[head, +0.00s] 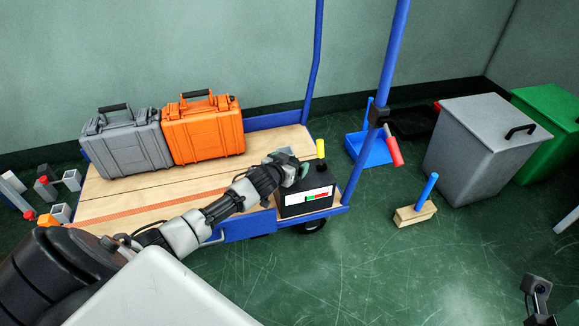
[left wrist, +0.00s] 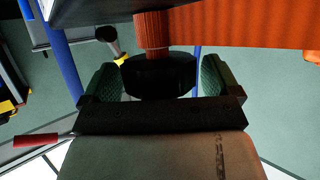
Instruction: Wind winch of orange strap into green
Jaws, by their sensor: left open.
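The orange strap (head: 140,210) runs flat across the cart's wooden deck toward the winch. In the left wrist view the strap (left wrist: 245,22) leads to an orange spool (left wrist: 153,32) above a black round knob (left wrist: 158,75). The black winch box (head: 292,211) at the cart's near right corner has a white gauge (head: 293,198) with green and red parts; the reading is too small to tell. My left gripper (head: 292,168) is at the winch, open, its green-padded fingers (left wrist: 158,82) on either side of the knob. Contact cannot be told. Part of my right arm (head: 538,290) shows at lower right.
A grey case (head: 127,145) and an orange case (head: 203,130) stand on the cart. A yellow-topped handle (head: 320,149) rises by the winch. Blue posts (head: 393,50) flank the cart.

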